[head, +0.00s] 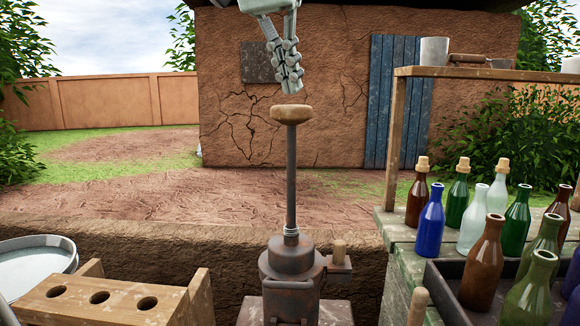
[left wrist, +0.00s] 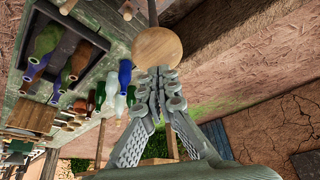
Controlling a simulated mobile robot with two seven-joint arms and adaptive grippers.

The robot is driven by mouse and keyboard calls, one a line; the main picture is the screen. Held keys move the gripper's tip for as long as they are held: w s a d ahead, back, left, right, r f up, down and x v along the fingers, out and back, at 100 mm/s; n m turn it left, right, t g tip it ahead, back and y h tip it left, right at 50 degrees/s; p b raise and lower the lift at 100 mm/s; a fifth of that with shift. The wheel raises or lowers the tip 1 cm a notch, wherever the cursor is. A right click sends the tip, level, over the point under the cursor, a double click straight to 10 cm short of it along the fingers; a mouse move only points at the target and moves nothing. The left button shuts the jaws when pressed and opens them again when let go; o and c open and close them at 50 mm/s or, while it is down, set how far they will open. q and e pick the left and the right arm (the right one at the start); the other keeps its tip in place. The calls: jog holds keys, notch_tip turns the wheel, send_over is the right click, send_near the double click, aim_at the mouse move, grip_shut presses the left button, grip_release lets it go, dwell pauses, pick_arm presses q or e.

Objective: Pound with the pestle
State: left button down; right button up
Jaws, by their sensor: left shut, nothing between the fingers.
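The pestle is a grey metal rod (head: 291,180) standing upright, with a round wooden knob (head: 291,114) on top. Its lower end goes into a rusty dark metal cylinder (head: 290,268), so that end is hidden. My left gripper (head: 291,88) is just above the knob, fingers pointing down, shut and empty. A small gap shows between fingertips and knob in the head view. In the left wrist view the knob (left wrist: 143,46) lies right beyond the closed fingertips (left wrist: 160,74); contact cannot be told there. My right gripper is not in view.
A wooden rack with round holes (head: 60,307) and a metal basin (head: 35,262) stand at lower left. At right, several coloured bottles (head: 430,222) stand on a bench under a wooden shelf (head: 500,74). A small wooden peg handle (head: 339,250) sits beside the cylinder. The air left of the rod is clear.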

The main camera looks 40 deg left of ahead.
pick_arm(q)
jog(key=shift+r, duration=0.1)
jog(key=shift+r, duration=2.4)
